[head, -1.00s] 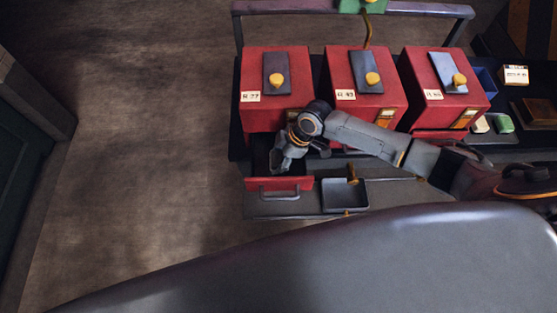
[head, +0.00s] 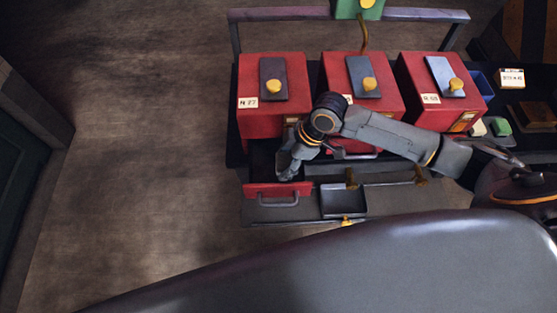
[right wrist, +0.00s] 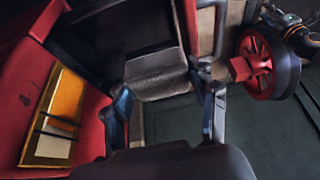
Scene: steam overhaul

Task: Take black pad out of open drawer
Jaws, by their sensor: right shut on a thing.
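The open drawer (head: 262,189) has a red front with a grey handle and sticks out below the left red box. My right gripper (head: 286,173) reaches down at the drawer from the right. In the right wrist view my right gripper (right wrist: 163,95) is shut on the black pad (right wrist: 157,72), a dark grey block with a ridged face, between its two fingers. In the head view the hand hides the pad, and I cannot tell how far it is clear of the drawer. My left gripper is in neither view.
Three red boxes stand in a row: left (head: 250,119), middle (head: 336,72) and right (head: 414,76). A small dark tray (head: 343,202) lies right of the drawer. A wheel with a red hub (right wrist: 262,64) shows in the right wrist view. The floor at left is clear.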

